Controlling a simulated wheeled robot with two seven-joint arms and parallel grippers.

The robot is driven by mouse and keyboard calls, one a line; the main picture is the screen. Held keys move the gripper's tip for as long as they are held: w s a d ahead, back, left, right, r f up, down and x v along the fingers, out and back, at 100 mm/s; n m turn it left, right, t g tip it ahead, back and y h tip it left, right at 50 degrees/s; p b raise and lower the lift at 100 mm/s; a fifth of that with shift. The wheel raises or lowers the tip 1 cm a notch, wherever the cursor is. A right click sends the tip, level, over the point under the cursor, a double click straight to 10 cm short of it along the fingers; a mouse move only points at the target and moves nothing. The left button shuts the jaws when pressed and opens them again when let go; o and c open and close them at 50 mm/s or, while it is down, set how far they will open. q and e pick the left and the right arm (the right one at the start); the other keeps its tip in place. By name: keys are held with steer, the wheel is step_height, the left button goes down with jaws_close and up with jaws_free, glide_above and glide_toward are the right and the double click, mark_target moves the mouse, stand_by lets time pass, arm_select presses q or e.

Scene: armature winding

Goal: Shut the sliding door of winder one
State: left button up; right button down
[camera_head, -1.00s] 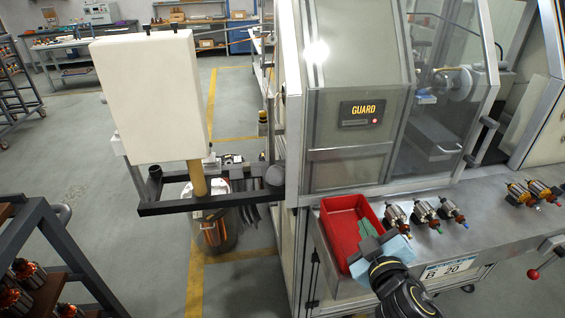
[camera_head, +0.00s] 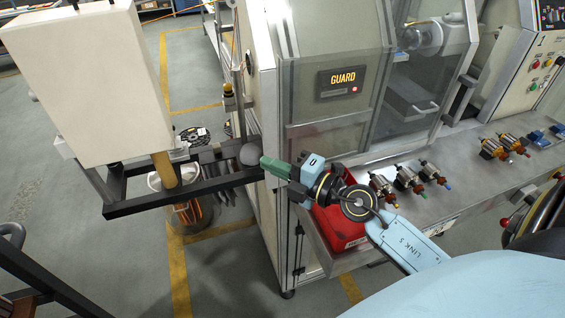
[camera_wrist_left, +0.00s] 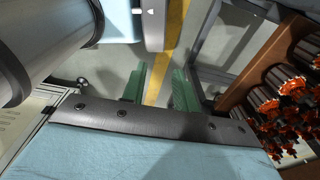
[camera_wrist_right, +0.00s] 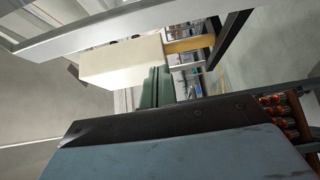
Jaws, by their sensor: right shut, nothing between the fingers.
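Winder one, with a "1" on its control panel (camera_head: 550,42), stands at the right in the head view. I cannot tell how far the door stands open. A sign reading GUARD (camera_head: 343,82) with a red light sits on the panel left of it. My right gripper (camera_head: 268,164) is shut and empty, left of the panel and well away from the handle. It also shows in the right wrist view (camera_wrist_right: 157,88). My left gripper (camera_wrist_left: 160,88) is open and empty.
A red bin (camera_head: 340,235) is partly hidden under my right arm on the bench ledge. Several armatures (camera_head: 410,178) lie along the ledge. A white box (camera_head: 90,80) and a dark frame (camera_head: 200,178) stand at the left, near my right gripper.

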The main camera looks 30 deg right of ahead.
mark_target(268, 151)
steer(key=w, duration=0.3)
steer(key=w+b, duration=0.1)
steer(key=shift+w+d+f, duration=0.15)
steer(key=shift+w+d, duration=0.2)
steer(key=shift+d, duration=0.05)
arm_select(q)
steer(key=shift+w+f, duration=0.4)
steer(key=shift+w, duration=0.15)
arm_select(e)
steer(key=shift+d, duration=0.25)
arm_select(q)
steer(key=shift+s, duration=0.1)
arm_select(e)
steer(key=shift+d, duration=0.1)
